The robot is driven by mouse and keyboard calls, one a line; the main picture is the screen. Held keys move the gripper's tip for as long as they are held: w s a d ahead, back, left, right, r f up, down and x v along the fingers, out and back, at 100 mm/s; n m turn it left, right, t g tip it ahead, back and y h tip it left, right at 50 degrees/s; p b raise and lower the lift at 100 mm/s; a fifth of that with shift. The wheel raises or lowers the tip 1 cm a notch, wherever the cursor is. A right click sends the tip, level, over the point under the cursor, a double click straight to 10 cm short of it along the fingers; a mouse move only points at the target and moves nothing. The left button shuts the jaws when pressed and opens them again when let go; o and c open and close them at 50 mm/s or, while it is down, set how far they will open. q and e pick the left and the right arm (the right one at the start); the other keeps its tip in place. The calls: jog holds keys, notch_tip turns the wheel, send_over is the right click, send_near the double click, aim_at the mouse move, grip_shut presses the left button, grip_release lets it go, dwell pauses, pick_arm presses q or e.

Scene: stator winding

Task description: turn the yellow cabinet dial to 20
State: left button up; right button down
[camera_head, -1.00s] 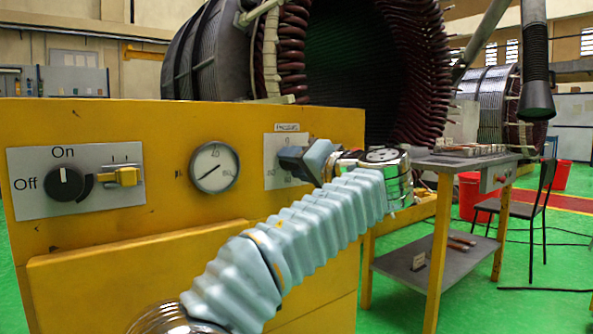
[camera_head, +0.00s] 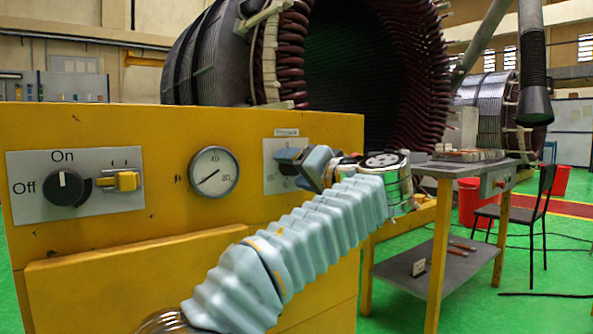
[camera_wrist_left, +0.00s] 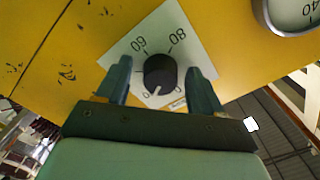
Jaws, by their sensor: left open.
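The yellow cabinet (camera_head: 110,240) fills the left of the head view. Its dial plate (camera_head: 270,150) is at the upper right of its front, mostly hidden by my left gripper (camera_head: 288,160). In the left wrist view the dial is a round black knob (camera_wrist_left: 158,72) on a white plate (camera_wrist_left: 168,22) with 60 and 80 readable and other figures partly covered. The knob's white mark points down in that view; its exact reading is unclear. My left gripper (camera_wrist_left: 161,85) is open, with one finger on each side of the knob and gaps visible between.
A round gauge (camera_head: 214,170) is left of the dial on the cabinet front. Further left is an On/Off knob (camera_head: 64,188) beside a yellow switch (camera_head: 122,181). A grey work table (camera_head: 460,168), red bins and a chair (camera_head: 535,215) stand to the right.

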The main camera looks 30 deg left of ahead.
pick_arm(q)
jog(key=v, duration=1.4)
jog(key=shift+a, duration=0.1)
